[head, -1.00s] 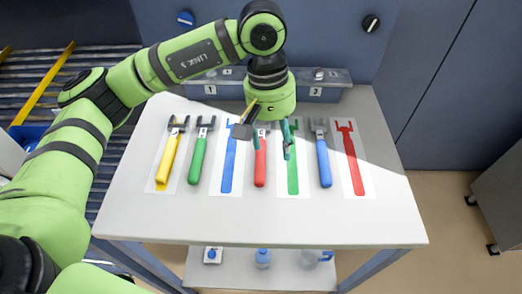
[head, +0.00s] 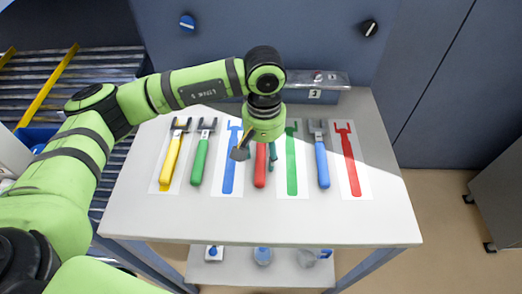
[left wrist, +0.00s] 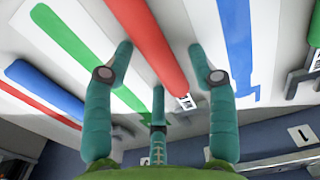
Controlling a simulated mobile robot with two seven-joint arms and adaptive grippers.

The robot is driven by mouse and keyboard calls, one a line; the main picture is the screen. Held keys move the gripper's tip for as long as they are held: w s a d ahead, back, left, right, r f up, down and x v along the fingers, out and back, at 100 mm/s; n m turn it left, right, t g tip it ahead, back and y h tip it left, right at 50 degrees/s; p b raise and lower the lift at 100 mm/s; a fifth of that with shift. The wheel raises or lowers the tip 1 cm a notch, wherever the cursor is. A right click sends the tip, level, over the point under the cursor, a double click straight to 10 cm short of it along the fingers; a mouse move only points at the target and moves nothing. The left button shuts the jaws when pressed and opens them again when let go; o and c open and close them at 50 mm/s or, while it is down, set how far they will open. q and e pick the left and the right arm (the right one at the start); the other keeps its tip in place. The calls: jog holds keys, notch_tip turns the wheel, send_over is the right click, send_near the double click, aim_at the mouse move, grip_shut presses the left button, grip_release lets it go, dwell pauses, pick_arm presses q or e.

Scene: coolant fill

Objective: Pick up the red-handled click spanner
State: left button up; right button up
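The red-handled click spanner (head: 260,176) lies on the table between a blue and a green painted outline. Its upper part and head are hidden by my left gripper (head: 257,155) in the head view. In the left wrist view, the red handle (left wrist: 150,42) runs between the spread fingers of my left gripper (left wrist: 160,60). The fingers are open, close over the handle, with one on each side and a third finger below. Whether any finger touches the handle I cannot tell. My right gripper is not in view.
A green spanner (head: 201,158) and a yellow spanner (head: 173,155) lie left, a blue spanner (head: 321,160) right. A red outline card (head: 364,184) is at far right. The table's front strip (head: 270,220) is clear.

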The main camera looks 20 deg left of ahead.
pick_arm(q)
grip_shut()
jog(key=shift+r, duration=0.1)
